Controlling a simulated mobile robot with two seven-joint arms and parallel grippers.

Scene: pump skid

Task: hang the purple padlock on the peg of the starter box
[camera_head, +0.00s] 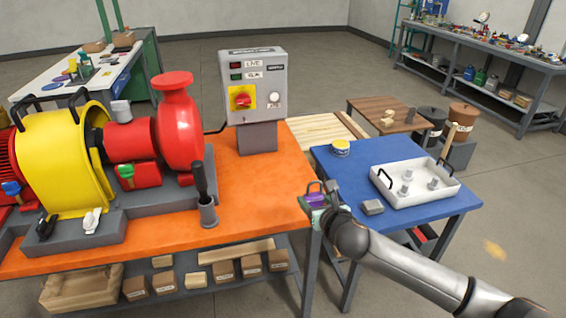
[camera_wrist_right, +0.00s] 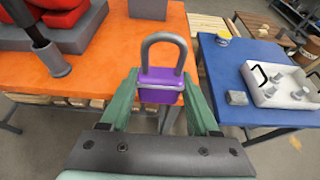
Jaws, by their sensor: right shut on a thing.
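The purple padlock (camera_wrist_right: 160,86) has a grey shackle that points up, and it sits between the green fingers of my right gripper (camera_wrist_right: 161,100). In the head view the padlock (camera_head: 315,199) shows small in my right gripper (camera_head: 322,200), in front of the gap between the orange and blue tables. The gripper is shut on the padlock's body. The starter box (camera_head: 253,88) is a grey box on a post at the back of the orange table, with a red and yellow switch and two label windows. Its peg is too small to make out surely. My left gripper is not in view.
The red pump (camera_head: 178,125) with a yellow guard (camera_head: 65,160) fills the left of the orange table (camera_head: 250,200). A dark-handled tool stands in a grey cup (camera_head: 208,212) near the front. The blue table (camera_head: 350,180) holds a white tray (camera_head: 450,187). Orange tabletop before the starter box is clear.

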